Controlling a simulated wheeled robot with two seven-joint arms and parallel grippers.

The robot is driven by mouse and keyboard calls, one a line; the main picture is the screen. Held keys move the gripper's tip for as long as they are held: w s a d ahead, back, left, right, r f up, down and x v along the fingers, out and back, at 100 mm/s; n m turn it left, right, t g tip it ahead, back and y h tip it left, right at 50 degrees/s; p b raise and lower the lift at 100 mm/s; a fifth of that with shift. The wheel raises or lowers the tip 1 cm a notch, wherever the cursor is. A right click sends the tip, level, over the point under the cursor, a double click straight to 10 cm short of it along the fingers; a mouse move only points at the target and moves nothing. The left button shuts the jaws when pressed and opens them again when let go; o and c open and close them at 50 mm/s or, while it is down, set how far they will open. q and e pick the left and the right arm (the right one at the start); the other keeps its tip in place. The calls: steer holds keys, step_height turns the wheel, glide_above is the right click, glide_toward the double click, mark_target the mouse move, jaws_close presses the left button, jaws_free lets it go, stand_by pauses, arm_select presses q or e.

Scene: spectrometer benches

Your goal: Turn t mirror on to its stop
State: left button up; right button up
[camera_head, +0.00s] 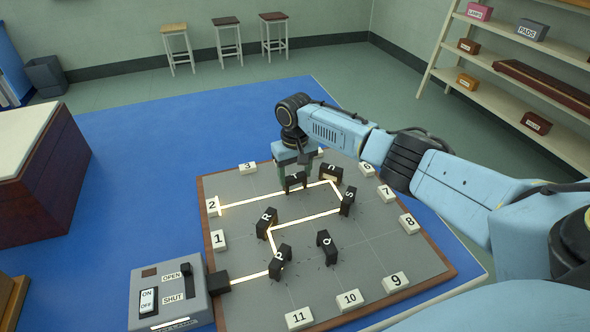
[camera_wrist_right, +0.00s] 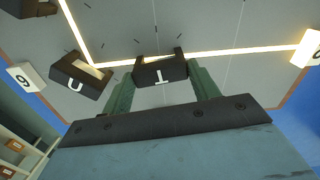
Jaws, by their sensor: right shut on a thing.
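The t mirror (camera_head: 295,181) is a small black block with a white T, standing on the grey board near its far side. In the right wrist view the t mirror (camera_wrist_right: 161,72) sits between the green fingers of my right gripper (camera_wrist_right: 163,77), which is shut on it. In the head view my right gripper (camera_head: 295,170) comes down on it from behind. A bright beam line runs from the u mirror (camera_head: 330,173) past the t mirror to marker 2 (camera_head: 213,206). The t mirror's reflecting face is mostly hidden. My left gripper is not in view.
Mirrors s (camera_head: 348,201), r (camera_head: 267,223), p (camera_head: 281,262) and q (camera_head: 326,248) stand on the board (camera_head: 375,255), ringed by numbered markers. A grey switch box (camera_head: 170,292) stands at the left front; the beam starts beside it. Shelves (camera_head: 520,75) stand at right.

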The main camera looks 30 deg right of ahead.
mark_target(295, 176)
steer(key=n+p, duration=0.2)
steer(key=n, duration=0.1)
steer(key=shift+r, duration=0.15)
steer(key=shift+n+p, duration=0.6)
steer(key=shift+n, duration=1.8)
steer(key=o, duration=1)
step_height(295, 176, up, 13)
steer(key=shift+r+p, duration=0.1)
steer(key=shift+p, duration=0.8)
